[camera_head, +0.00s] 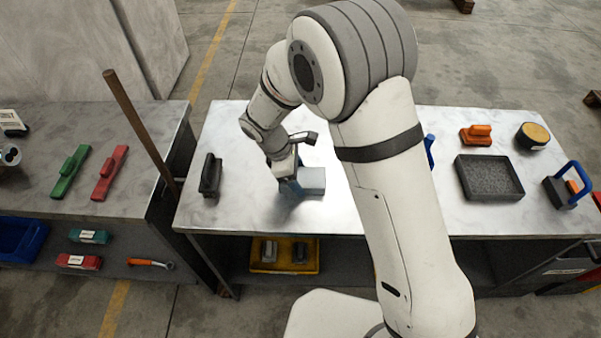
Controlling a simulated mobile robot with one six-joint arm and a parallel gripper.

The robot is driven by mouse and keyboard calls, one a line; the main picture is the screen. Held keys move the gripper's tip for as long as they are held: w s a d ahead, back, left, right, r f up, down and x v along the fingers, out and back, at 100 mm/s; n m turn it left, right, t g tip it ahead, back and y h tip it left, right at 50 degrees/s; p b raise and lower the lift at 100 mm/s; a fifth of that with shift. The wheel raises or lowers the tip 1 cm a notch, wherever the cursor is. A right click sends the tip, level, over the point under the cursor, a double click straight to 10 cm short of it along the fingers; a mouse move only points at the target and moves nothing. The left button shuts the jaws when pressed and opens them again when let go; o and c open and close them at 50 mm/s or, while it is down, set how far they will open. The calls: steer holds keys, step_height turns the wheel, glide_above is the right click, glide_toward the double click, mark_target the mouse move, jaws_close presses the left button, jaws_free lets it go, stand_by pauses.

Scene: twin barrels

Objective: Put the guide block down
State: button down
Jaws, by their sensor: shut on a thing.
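A light blue-grey block (312,181), which looks like the guide block, is at my gripper (289,187) over the left half of the metal table (250,218). My gripper points down and is shut on the block. The block's left part is hidden behind the gripper. I cannot tell whether the block touches the table top or is slightly above it.
A black-handled tool (210,175) stands left of the gripper. A brown pole (139,127) leans at the table's left edge. Bare table lies around the block.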

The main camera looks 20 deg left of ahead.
steer(key=shift+c, duration=1.6)
jaws_free()
steer(key=b+v, duration=0.1)
steer(key=v, duration=1.1)
steer(key=shift+d+r, duration=0.1)
